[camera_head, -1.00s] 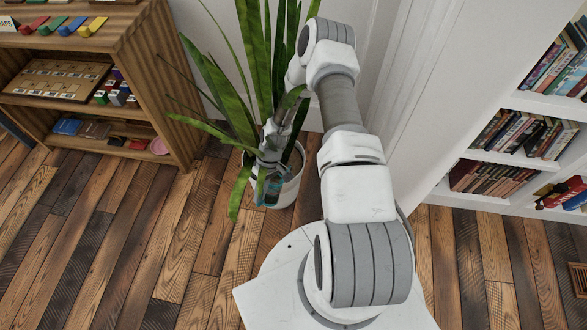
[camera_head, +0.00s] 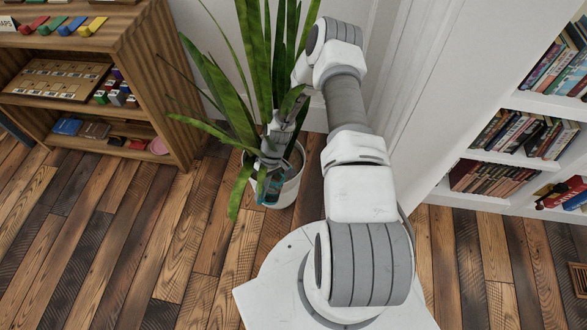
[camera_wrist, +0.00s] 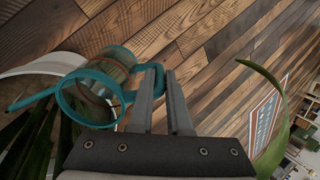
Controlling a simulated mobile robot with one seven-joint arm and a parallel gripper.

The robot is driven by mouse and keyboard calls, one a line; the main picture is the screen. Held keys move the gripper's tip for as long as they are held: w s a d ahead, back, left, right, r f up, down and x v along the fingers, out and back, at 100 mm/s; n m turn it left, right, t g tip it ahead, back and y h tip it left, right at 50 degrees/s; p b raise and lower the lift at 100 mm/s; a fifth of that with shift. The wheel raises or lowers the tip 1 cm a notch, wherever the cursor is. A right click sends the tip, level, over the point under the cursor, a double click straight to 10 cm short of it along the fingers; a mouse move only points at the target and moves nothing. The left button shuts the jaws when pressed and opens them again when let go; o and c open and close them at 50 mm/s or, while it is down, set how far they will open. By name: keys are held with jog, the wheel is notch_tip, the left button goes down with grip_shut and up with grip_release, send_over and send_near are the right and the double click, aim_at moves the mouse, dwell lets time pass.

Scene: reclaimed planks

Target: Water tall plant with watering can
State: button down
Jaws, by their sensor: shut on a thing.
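The tall plant (camera_head: 262,65) has long green leaves and stands in a white pot (camera_head: 288,187) by the wall. The watering can has a teal rim and a clear body; it is at the front left of the pot (camera_head: 268,190), partly hidden by my arm and leaves. In the wrist view the can (camera_wrist: 100,80) is tilted, left of my fingers, with its spout toward the white pot (camera_wrist: 62,63) and leaves. My gripper (camera_wrist: 161,76) is shut on the can's teal handle. The gripper (camera_head: 272,160) is small and partly covered in the head view.
A wooden shelf (camera_head: 150,75) with toys and boxes stands to the left. A white bookcase (camera_head: 475,145) stands to the right. Plank floor (camera_head: 130,240) is clear in front. A leaf (camera_wrist: 272,130) curves close on the right of the wrist view.

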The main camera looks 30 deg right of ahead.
aim_at(257, 204)
jog(key=shift+w+d+r, duration=0.15)
jog(key=shift+d+r, duration=0.05)
jog(key=shift+r, duration=0.05)
dwell(0.4)
